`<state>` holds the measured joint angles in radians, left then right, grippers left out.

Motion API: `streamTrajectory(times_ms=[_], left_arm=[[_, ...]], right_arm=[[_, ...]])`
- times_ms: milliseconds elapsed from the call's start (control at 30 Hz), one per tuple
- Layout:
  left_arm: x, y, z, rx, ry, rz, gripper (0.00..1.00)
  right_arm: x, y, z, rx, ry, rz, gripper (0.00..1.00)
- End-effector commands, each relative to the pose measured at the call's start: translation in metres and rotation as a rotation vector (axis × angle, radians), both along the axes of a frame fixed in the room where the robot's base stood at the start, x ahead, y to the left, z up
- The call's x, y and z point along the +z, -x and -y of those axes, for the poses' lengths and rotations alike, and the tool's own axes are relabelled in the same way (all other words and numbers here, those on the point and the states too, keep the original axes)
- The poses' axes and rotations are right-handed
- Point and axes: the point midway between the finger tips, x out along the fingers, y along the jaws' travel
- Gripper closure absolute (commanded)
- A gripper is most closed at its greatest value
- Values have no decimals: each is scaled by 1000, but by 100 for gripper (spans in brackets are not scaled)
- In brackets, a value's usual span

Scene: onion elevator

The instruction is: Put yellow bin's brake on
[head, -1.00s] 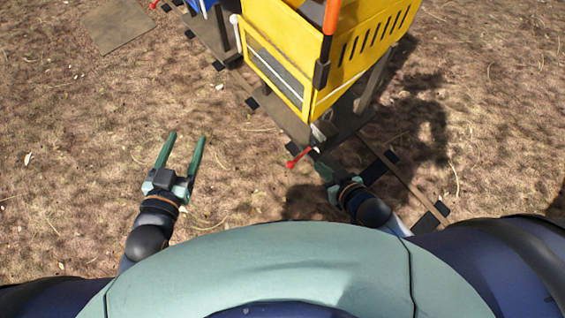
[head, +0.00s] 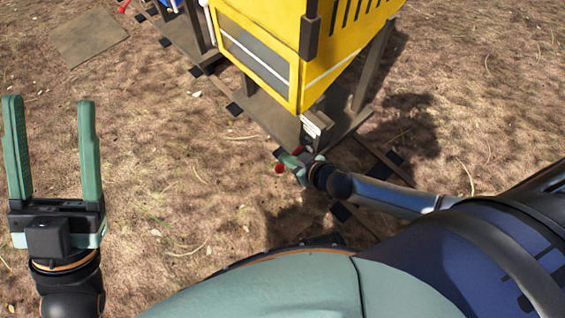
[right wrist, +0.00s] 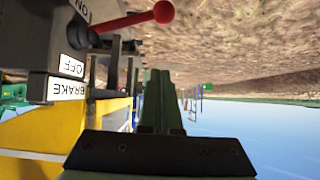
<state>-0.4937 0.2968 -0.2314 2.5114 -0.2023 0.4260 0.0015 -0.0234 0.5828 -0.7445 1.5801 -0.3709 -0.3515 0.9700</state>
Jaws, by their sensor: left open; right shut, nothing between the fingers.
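The yellow bin (head: 275,25) stands on a wooden cart at the top middle of the head view. Its brake lever has a red ball (head: 279,168) below the bin's near corner. In the right wrist view the lever is a red rod with a red knob (right wrist: 163,12). It sticks out beside a brake plate (right wrist: 72,65) with ON, OFF and BRAKE labels. I cannot tell which label it lines up with. My right gripper (head: 291,162) is shut and empty, close beside the lever; contact is unclear. My left gripper (head: 50,105) is open and empty over the ground, far left.
A blue bin (head: 168,5) on another cart shows at the top left, with a flat board (head: 88,36) on the ground beside it. Track with dark sleepers (head: 341,212) runs under the carts. Dry ground at left and right is clear.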

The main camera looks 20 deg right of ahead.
Motion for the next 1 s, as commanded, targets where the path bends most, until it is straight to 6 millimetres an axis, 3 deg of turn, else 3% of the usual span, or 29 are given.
streamTrajectory(times_ms=[467, 700, 1000], left_arm=[[-49, -2, 4, -30, 12, -35, 36], [-63, -3, 6, -24, -4, -36, 36], [-66, -3, 7, -21, -9, -40, 36]], right_arm=[[-53, -67, -25, 0, 1, 2, 100], [-71, -43, -16, -1, 1, -2, 100], [-73, -35, -14, -1, 0, 0, 100]])
